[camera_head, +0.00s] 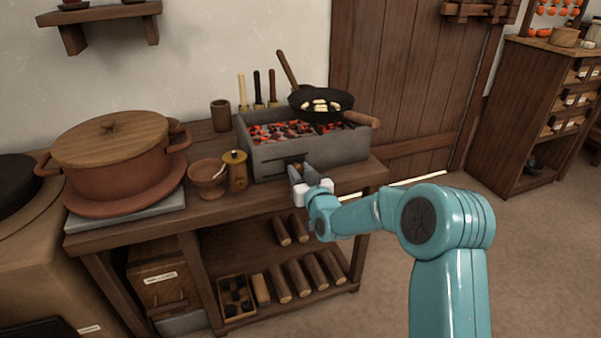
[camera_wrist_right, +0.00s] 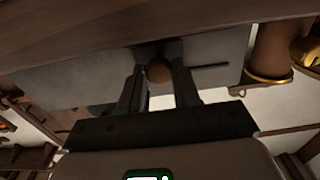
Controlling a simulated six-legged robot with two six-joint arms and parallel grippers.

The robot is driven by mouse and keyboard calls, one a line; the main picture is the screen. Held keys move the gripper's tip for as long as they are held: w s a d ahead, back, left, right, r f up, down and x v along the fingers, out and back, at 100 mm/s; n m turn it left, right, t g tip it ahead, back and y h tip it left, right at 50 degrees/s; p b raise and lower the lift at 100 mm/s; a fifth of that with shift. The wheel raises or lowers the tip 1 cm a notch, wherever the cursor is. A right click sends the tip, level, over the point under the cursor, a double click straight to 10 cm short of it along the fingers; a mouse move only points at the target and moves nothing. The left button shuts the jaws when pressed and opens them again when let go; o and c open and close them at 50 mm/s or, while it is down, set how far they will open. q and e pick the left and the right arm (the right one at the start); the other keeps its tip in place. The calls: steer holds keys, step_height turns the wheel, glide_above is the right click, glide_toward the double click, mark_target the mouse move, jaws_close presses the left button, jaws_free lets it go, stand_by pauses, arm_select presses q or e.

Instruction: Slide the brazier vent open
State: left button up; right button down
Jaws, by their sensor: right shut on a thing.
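The brazier (camera_head: 266,164) is a grey box of glowing coals standing on the wooden bench. My right gripper (camera_head: 299,170) is at the lower front of the brazier, shut on the vent's small round brown knob. The knob (camera_wrist_right: 158,72) shows between the two dark fingers in the right wrist view, where the gripper (camera_wrist_right: 158,77) is seen close up against the brazier's grey front (camera_wrist_right: 90,85). A dark slot (camera_wrist_right: 210,66) runs out to one side of the knob there. The fingers hide much of the vent, so how far it is open cannot be told. My left gripper is not in view.
A black pan (camera_head: 312,103) with pale food sits over the coals. Left of the gripper stand a brass-topped mill (camera_head: 236,172), a clay bowl (camera_head: 208,178) and a large lidded pot (camera_head: 120,165). Logs (camera_head: 300,279) lie on the shelf below. Floor at the right is clear.

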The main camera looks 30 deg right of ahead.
steer(key=a+b, duration=0.1)
steer(key=a, duration=0.1)
steer(key=w+a+b, duration=0.1)
steer(key=a, duration=0.1)
steer(key=shift+a, duration=0.2)
steer(key=shift+w+a, duration=0.15)
steer(key=shift+a, duration=0.25)
steer(key=c, duration=0.8)
jaws_free()
steer(key=shift+a, duration=0.15)
steer(key=shift+c, duration=0.2)
steer(key=p+v, duration=0.2)
steer(key=v, duration=1.4)
